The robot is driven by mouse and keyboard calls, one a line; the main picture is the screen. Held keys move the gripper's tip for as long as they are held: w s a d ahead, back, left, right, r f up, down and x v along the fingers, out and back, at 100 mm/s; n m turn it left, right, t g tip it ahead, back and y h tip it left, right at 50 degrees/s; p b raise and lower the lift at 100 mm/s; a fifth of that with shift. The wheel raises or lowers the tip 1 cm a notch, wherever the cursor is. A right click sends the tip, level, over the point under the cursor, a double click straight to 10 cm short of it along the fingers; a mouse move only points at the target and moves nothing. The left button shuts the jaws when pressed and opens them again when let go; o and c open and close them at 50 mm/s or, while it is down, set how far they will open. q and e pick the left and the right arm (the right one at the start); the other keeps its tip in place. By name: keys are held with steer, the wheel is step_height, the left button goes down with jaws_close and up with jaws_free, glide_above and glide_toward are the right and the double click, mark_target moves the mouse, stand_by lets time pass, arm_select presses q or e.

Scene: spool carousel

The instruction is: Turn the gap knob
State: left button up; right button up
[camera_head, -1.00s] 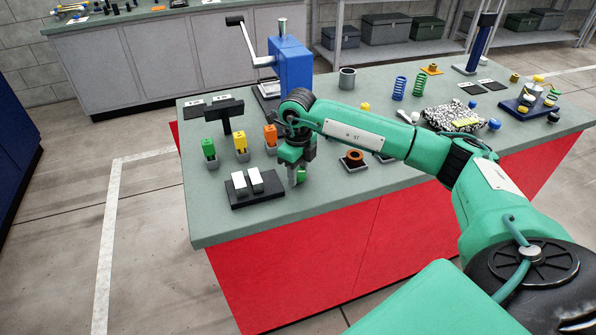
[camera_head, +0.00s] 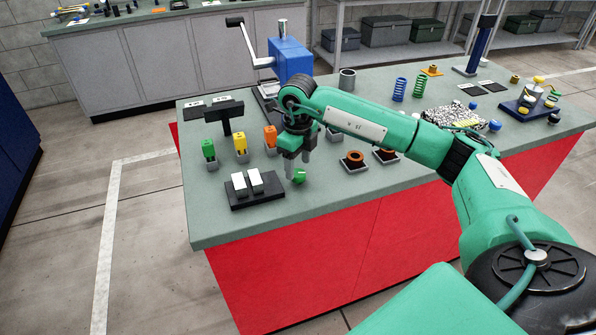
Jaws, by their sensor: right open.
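A small green round piece with a pale mark, which looks like the gap knob (camera_head: 299,176), sits on the bench just right of a black base (camera_head: 256,201). The base carries two white blocks (camera_head: 247,183). My right gripper (camera_head: 297,168) points down right at the green piece, its fingers apart. One finger overlaps the left edge of the green piece in the picture; I cannot tell whether they touch. Nothing shows held between the fingers. My left gripper is not in view.
Green, yellow and orange blocks (camera_head: 240,143) stand in holders behind the base. A black T-shaped stand (camera_head: 225,114) and a blue cranked machine (camera_head: 291,61) are farther back. Copper-coloured spools (camera_head: 354,158) sit right of the gripper. The bench's front left corner (camera_head: 205,232) is clear.

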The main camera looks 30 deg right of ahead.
mark_target(298, 173)
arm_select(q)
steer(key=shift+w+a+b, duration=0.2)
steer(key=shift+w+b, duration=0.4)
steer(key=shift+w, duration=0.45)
arm_select(e)
step_height(298, 173, up, 10)
steer(key=shift+r, duration=0.2)
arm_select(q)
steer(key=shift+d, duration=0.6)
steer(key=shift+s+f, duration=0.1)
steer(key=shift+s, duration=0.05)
